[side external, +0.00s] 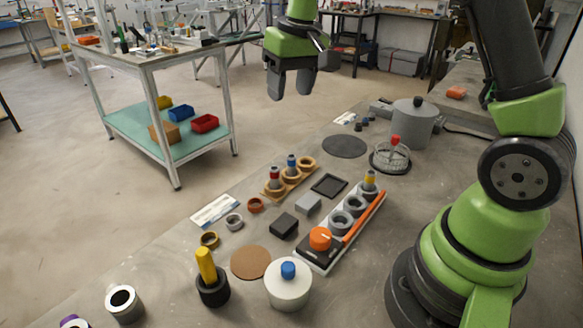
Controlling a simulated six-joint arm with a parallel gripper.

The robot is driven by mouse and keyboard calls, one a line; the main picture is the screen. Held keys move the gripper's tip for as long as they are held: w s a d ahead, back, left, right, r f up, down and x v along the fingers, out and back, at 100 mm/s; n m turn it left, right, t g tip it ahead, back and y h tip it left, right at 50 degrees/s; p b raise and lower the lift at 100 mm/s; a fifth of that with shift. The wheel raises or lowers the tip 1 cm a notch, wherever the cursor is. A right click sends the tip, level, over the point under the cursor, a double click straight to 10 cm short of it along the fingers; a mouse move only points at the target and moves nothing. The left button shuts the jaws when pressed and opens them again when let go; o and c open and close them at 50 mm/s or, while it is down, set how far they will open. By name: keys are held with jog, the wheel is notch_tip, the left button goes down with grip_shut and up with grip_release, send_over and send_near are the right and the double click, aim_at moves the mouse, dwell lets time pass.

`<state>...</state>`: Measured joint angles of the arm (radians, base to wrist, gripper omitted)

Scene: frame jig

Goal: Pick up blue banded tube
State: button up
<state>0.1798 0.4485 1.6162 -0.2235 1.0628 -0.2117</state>
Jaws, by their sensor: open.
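The blue banded tube (291,161) stands upright in the middle hole of a small wooden rack (281,187) on the bench. A red banded tube (274,176) stands in the hole beside it, at the rack's near end. The hole at the far end looks empty. My gripper (290,88) is open and empty, fingers pointing down. It is high above the bench and appears well apart from the tubes.
A white rack (325,256) holds a yellow banded tube (369,179), grey rings and an orange knob. Around the racks are a dark tray (329,186), small blocks (284,225), loose rings (255,205), a white lidded jar (288,288) and a grey pot (411,124).

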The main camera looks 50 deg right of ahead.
jog(key=g, duration=0.2)
send_near(292, 156)
jog(key=a, duration=0.1)
notch_tip(292, 156, down, 5)
jog(key=shift+f, duration=0.1)
jog(key=shift+d+f, duration=0.2)
jog(key=shift+f, duration=1.3)
jog(key=shift+d+f, duration=0.15)
jog(key=shift+f, duration=1.4)
grip_shut()
